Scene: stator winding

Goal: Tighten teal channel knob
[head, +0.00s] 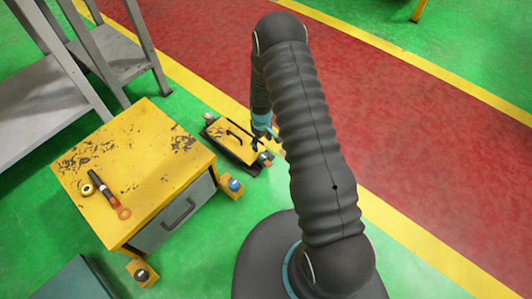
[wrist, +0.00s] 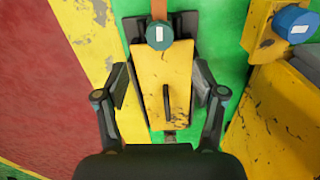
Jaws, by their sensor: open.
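The teal knob (wrist: 159,36) is round with a pale mark on its top. In the wrist view it sits at the top end of a yellow plate (wrist: 150,75) with a dark handle (wrist: 166,103). The knob also shows in the head view (head: 265,157), at the near right end of the plate's dark base. My gripper (wrist: 163,82) is open and empty. Its fingers appear on either side of the plate, and the knob lies above the fingertips in the picture, apart from them. In the head view my gripper (head: 260,142) is small and partly hidden by my arm.
A blue knob (head: 235,185) is on a yellow block beside the yellow cabinet (head: 140,150). A tool with a dark handle (head: 101,184) and a ring (head: 88,189) lie on the cabinet. A grey table (head: 40,110) stands at left. Open floor lies at right.

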